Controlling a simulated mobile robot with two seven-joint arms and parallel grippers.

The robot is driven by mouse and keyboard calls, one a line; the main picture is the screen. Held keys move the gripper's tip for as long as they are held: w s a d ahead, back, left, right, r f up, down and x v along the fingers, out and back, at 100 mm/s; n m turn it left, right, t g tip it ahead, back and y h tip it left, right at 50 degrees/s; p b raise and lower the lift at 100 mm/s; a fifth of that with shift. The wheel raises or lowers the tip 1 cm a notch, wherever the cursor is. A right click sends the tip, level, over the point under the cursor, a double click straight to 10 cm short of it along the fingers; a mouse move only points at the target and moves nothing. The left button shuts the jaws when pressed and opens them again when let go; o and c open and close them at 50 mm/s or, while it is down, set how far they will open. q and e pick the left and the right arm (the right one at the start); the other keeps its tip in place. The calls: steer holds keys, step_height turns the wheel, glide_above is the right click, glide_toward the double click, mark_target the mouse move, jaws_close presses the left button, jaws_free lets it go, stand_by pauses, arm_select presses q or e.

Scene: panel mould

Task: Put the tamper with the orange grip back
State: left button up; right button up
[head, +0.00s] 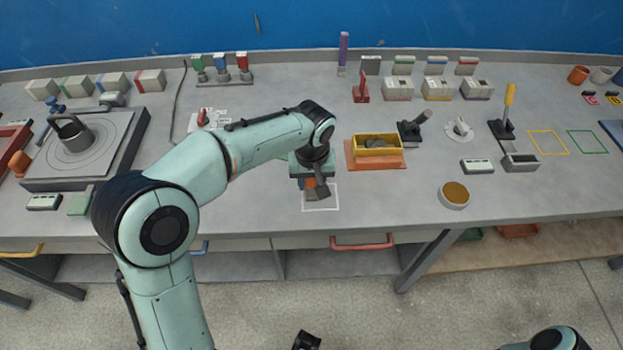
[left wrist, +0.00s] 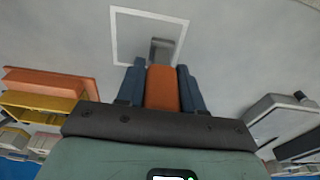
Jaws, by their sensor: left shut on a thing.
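My left gripper (head: 314,182) is shut on the tamper's orange grip (left wrist: 162,88), with one dark blue finger on each side in the left wrist view. The tamper's grey foot (left wrist: 160,48) shows just beyond the fingertips. In the head view the tamper (head: 311,183) is mostly hidden by the gripper. It is over a white outlined square (head: 322,208) on the bench; the outline also shows in the left wrist view (left wrist: 114,30). I cannot tell whether the foot touches the bench. A dark part at the bottom edge may be my right gripper (head: 306,341); its jaws are unclear.
Right of the gripper is a yellow box (head: 378,138) on an orange base (head: 362,162). A round tin (head: 454,195) stands further right. At left is a turntable plate (head: 75,160). Yellow (head: 549,154) and green (head: 587,153) outlines at right are empty. The bench front edge is close.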

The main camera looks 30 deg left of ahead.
arm_select(q)
steer(key=shift+f, duration=0.2)
steer(key=o, duration=1)
steer(key=shift+o, duration=0.2)
steer(key=shift+r, duration=0.55)
steer(key=r, duration=0.3)
steer(key=r+p, duration=0.1)
steer(key=r, duration=0.3)
steer(key=s+r+p, duration=0.1)
steer(key=r, duration=0.3)
steer(key=shift+s+d+r, duration=0.1)
steer(key=shift+d+r, duration=0.05)
steer(key=shift+d, duration=0.25)
